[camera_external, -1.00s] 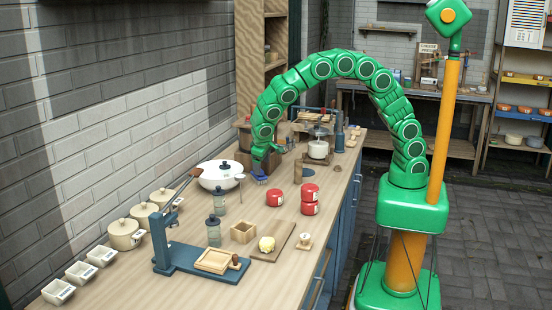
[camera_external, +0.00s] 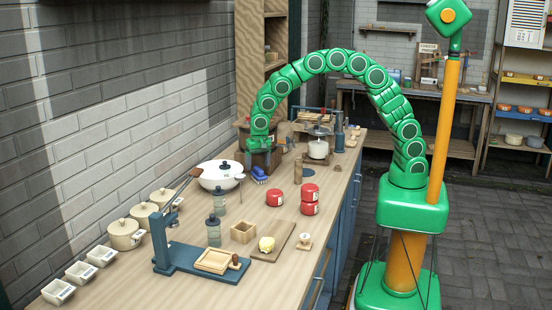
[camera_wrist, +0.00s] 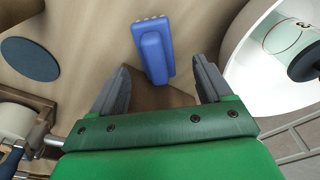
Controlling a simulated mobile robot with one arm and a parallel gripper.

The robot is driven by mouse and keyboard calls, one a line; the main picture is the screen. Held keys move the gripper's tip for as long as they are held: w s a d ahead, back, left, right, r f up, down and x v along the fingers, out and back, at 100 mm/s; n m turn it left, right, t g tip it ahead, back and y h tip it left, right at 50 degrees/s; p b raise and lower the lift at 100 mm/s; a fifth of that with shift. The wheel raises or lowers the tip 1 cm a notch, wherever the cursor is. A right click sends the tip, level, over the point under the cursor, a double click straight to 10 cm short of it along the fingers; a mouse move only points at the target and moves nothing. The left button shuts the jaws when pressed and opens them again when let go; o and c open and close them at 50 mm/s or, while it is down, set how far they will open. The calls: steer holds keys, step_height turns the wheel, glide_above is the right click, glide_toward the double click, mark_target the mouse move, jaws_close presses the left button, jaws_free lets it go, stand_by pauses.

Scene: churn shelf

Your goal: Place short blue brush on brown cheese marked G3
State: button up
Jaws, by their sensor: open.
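My gripper (camera_wrist: 162,78) is open and empty. In the external view my gripper (camera_external: 258,146) is behind the brush, and its fingers are hard to make out. Three red tins or cheeses, one single (camera_external: 274,198) and two stacked (camera_external: 310,192), stand to the right. I cannot make out a brown cheese marked G3.
The white pan (camera_external: 221,177) is close on the left of the brush. A wooden cylinder (camera_external: 298,169) and a flat dark disc (camera_external: 308,170) are to its right. A white pot (camera_external: 318,149) stands behind.

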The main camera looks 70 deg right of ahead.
mark_target(259, 168)
steer(key=f, duration=0.4)
steer(key=shift+d, duration=0.3)
steer(key=c, duration=1.3)
step_height(259, 168, up, 28)
steer(key=shift+r, duration=0.1)
